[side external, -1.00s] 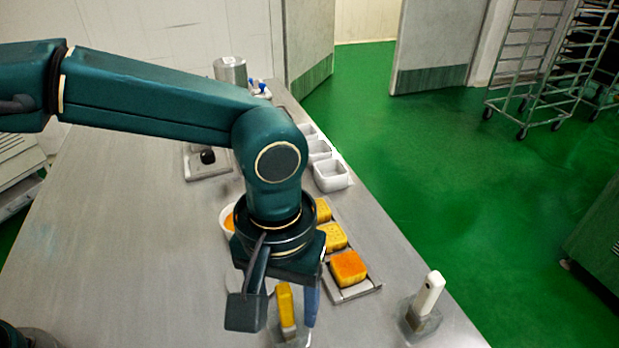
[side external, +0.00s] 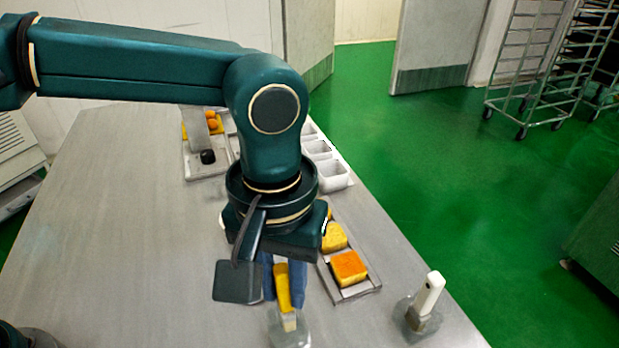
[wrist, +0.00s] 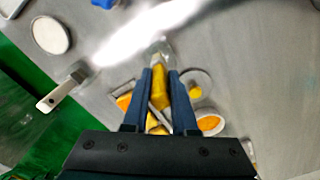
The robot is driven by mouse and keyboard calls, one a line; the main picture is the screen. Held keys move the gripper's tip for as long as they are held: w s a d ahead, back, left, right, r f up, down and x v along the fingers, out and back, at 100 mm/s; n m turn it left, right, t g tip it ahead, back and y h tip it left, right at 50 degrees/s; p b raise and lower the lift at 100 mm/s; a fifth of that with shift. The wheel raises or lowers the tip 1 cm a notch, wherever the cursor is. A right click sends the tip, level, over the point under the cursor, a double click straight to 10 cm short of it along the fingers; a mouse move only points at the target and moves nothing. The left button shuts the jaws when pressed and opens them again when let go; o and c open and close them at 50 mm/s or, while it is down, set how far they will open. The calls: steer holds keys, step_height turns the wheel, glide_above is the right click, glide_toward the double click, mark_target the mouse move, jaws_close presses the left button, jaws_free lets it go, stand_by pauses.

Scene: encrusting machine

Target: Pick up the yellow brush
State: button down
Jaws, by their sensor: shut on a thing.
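The yellow brush (side external: 283,288) stands upright over the steel table, with a pale, translucent head at its lower end. My gripper (side external: 284,298) points down and has a blue finger on either side of the brush's yellow handle. In the wrist view the yellow brush (wrist: 159,90) lies between the two blue fingers of my gripper (wrist: 161,74), which are shut on it. I cannot tell whether the brush's head touches the table.
A white-handled tool (side external: 428,294) stands to the right near the table edge. Orange and yellow blocks (side external: 348,267) sit on a metal tray behind my gripper. White bins (side external: 333,174) line the right edge farther back. The table's left side is clear.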

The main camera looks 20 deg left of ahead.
steer(key=w+a+r, duration=0.3)
steer(key=a+r, duration=0.4)
steer(key=a, duration=0.4)
steer(key=shift+w+r, duration=0.15)
steer(key=shift+w, duration=0.15)
steer(key=w+a+f+t+y, duration=0.2)
steer(key=w+a, duration=0.1)
steer(key=w, duration=0.5)
steer(key=shift+t+y, duration=0.4)
steer(key=shift+w+f, duration=0.2)
steer(key=shift+f, duration=3)
steer(key=shift+a+f, duration=0.1)
steer(key=shift+f, duration=0.5)
step_height(320, 180, up, 7)
stand_by(0.7)
